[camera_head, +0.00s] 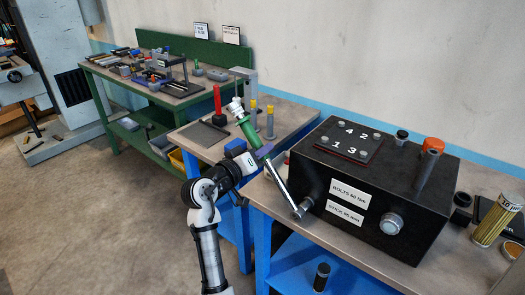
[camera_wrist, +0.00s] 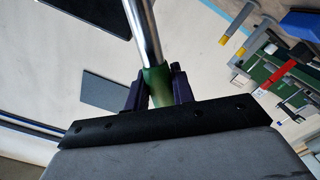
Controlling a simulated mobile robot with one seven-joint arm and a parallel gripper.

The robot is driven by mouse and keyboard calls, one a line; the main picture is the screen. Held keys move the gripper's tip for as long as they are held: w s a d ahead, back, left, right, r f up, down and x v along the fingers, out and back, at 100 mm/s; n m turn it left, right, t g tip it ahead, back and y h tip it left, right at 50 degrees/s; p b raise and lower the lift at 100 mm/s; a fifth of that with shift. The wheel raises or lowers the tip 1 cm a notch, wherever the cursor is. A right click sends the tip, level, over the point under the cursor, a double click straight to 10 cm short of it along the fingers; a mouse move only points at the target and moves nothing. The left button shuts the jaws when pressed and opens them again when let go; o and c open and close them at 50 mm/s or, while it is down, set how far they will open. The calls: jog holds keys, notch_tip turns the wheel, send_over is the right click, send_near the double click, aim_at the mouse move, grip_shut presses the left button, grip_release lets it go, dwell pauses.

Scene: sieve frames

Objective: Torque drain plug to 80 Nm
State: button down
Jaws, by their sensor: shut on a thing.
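My gripper (camera_head: 262,152) is shut on the green handle of a torque wrench (camera_head: 282,182). In the wrist view, the dark purple fingers (camera_wrist: 158,88) sit either side of the green handle, and the silver shaft (camera_wrist: 142,30) runs up out of the frame. In the head view the wrench is tilted, its shaft running down to the right. Its head end appears close to the lower left corner of the black box (camera_head: 335,172); I cannot tell whether they touch. The drain plug, seemingly the large silver round fitting (camera_head: 391,223), is on the box's front face, apart from the wrench head.
A plate numbered 1 to 4 (camera_head: 348,138) lies on the box, with a grey cylinder and orange cap (camera_head: 432,147) nearby. A gold can (camera_head: 497,220) stands at right. Yellow-topped tools (camera_head: 270,122) and a red-handled tool (camera_head: 218,103) stand behind my arm. Floor at left is clear.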

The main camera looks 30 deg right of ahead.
jog(key=shift+a, duration=0.15)
dwell(0.3)
jog(key=shift+v, duration=2.4)
jog(key=shift+s, duration=0.1)
